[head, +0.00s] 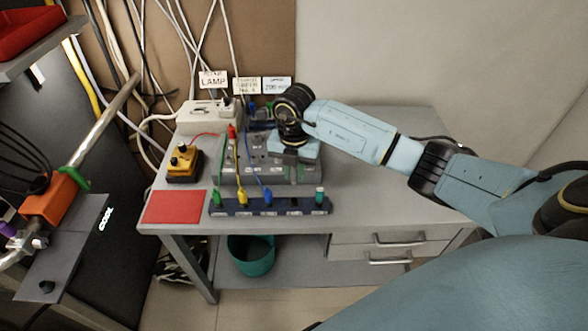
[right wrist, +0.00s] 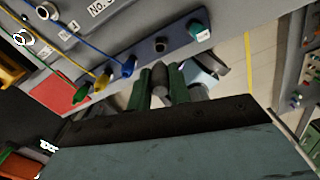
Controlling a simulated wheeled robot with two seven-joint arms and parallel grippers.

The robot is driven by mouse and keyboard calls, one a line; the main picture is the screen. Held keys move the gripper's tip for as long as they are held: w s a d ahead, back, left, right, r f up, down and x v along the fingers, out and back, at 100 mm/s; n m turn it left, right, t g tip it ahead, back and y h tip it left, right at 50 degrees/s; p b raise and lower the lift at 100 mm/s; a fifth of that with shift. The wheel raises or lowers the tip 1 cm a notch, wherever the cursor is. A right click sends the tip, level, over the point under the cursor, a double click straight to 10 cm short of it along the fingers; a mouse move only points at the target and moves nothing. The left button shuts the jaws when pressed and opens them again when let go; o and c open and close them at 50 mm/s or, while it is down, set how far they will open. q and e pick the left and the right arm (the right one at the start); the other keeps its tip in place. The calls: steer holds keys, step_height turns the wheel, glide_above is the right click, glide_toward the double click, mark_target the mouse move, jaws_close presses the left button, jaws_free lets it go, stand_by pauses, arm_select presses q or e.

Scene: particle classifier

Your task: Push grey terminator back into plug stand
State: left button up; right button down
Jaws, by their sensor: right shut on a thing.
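The plug stand (head: 282,207) is a dark blue strip along the front of the table, with green, yellow, blue and teal plugs in it. In the right wrist view the stand (right wrist: 178,38) runs across the top. A dark round socket (right wrist: 160,45) shows between its blue and teal plugs, with no plug in it. My right gripper (right wrist: 159,85) is shut on the grey terminator (right wrist: 158,74), a dark grey cylinder between its two fingers. My left gripper is not in view.
A yellow box (head: 184,163) and red mat (head: 175,207) lie left. A white lamp supply (head: 205,115) stands behind. The table's right side is clear. A teal bin (head: 252,262) stands below.

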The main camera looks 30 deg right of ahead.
mark_target(294, 183)
steer(key=shift+f+b, duration=1.8)
steer(key=shift+f, duration=1)
steer(key=shift+p, duration=0.4)
steer(key=shift+f+b, duration=1)
steer(key=shift+f, duration=0.55)
steer(key=c, duration=1.2)
jaws_free()
step_height(294, 183, up, 13)
steer(key=shift+r+p, duration=0.2)
steer(key=shift+p, duration=0.35)
